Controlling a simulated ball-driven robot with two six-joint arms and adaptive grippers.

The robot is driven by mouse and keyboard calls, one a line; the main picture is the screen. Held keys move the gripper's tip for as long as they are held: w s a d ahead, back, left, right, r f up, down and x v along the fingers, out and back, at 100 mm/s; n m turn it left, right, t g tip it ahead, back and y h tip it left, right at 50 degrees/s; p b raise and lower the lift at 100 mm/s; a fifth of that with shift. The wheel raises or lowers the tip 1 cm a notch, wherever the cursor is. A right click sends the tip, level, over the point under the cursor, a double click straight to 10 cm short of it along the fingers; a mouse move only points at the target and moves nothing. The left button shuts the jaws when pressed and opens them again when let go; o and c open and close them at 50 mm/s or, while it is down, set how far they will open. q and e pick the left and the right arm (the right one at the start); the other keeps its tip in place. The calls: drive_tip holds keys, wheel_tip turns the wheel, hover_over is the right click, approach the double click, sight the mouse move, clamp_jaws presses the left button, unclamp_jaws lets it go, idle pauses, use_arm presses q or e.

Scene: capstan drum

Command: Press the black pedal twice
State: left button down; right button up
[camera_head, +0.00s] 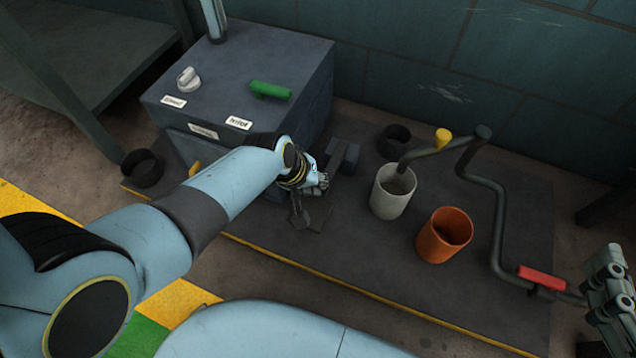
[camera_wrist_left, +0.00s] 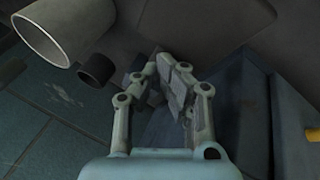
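The black pedal (camera_head: 318,215) is a dark, narrow plate low on the dark platform, right of the grey cabinet. My left gripper (camera_head: 318,186) is at the pedal and hides part of it; I cannot tell whether they touch. In the left wrist view the two fingertips (camera_wrist_left: 160,72) of my left gripper lie close together, with nothing seen held. My right gripper (camera_head: 608,290) is at the right edge, beside the red crank handle (camera_head: 541,277); its fingertips are not clear.
The cabinet (camera_head: 290,65) carries a white knob (camera_head: 188,79) and a green handle (camera_head: 270,90). A white cup (camera_head: 392,198) and an orange cup (camera_head: 443,236) stand right of the pedal. A bent grey pipe (camera_head: 497,215) runs along the right. The platform's front edge is yellow.

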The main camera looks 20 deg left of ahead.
use_arm(q)
drive_tip(key=shift+w+r+p, duration=0.25)
drive_tip(key=shift+r+p, duration=0.55)
drive_tip(key=shift+r, duration=0.2)
drive_tip(key=shift+w+r+p, duration=0.2)
drive_tip(key=shift+r+p, duration=0.55)
drive_tip(key=shift+r, duration=0.2)
use_arm(e)
drive_tip(key=shift+t, duration=0.3)
drive_tip(key=shift+w+r, duration=0.2)
drive_tip(key=shift+r, duration=0.95)
drive_tip(key=shift+w+r, duration=0.2)
drive_tip(key=shift+r, duration=0.9)
use_arm(q)
drive_tip(key=r+p, duration=0.2)
drive_tip(key=w+r+p, duration=0.1)
drive_tip(key=r+p, duration=0.1)
drive_tip(key=r, duration=0.1)
use_arm(e)
drive_tip(key=shift+t, duration=0.3)
drive_tip(key=r, duration=0.5)
drive_tip(key=shift+w+r, duration=0.25)
drive_tip(key=shift+w, duration=0.15)
use_arm(q)
drive_tip(key=shift+f, duration=0.1)
